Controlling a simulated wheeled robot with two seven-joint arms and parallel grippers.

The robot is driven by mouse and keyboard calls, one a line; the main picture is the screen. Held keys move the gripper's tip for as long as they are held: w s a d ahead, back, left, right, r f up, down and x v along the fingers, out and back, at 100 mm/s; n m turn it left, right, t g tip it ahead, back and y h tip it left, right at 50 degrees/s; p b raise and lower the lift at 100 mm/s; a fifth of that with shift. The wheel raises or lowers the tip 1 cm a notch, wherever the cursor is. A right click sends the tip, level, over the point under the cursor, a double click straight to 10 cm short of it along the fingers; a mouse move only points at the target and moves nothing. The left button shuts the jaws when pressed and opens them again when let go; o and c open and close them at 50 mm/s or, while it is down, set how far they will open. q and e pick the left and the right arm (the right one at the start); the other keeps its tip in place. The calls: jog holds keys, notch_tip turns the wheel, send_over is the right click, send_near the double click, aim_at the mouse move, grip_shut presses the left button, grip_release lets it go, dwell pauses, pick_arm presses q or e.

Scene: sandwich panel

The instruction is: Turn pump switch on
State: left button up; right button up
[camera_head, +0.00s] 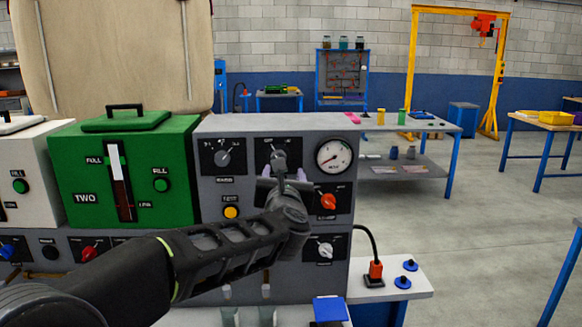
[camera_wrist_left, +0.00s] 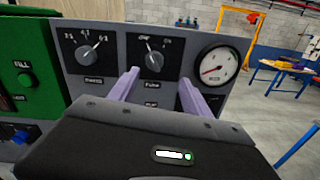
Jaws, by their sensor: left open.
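The pump switch is a dark rotary knob (camera_wrist_left: 153,58) on a black plate at the top of the grey panel (camera_head: 215,270), between another knob and the gauge. In the left wrist view its pointer appears to lean up-left, toward the OFF mark. In the head view my gripper and wrist partly cover the switch plate (camera_head: 264,146). My left gripper (camera_head: 283,180) is in front of the panel just below the switch. Its two pale fingers (camera_wrist_left: 160,88) are apart and empty, one to each side below the knob. Contact cannot be told. My right gripper is not in view.
A selector knob (camera_head: 223,158) is left of the switch, a round gauge (camera_head: 333,157) right. A red knob (camera_head: 328,202), a white knob (camera_head: 325,250) and a yellow button (camera_head: 231,212) are lower. A green box (camera_head: 180,195) stands left. Open floor (camera_head: 480,210) lies right.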

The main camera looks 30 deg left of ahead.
pick_arm(q)
jog(key=shift+n, duration=0.9)
jog(key=p+x, duration=0.1)
jog(key=x, duration=0.1)
jog(key=p+x, duration=0.1)
jog(key=x, duration=0.2)
jog(key=a+p+x, duration=0.1)
jog(key=x, duration=0.2)
jog(key=shift+s+r, duration=0.15)
jog(key=shift+r, duration=0.05)
jog(key=shift+c, duration=0.5)
grip_shut()
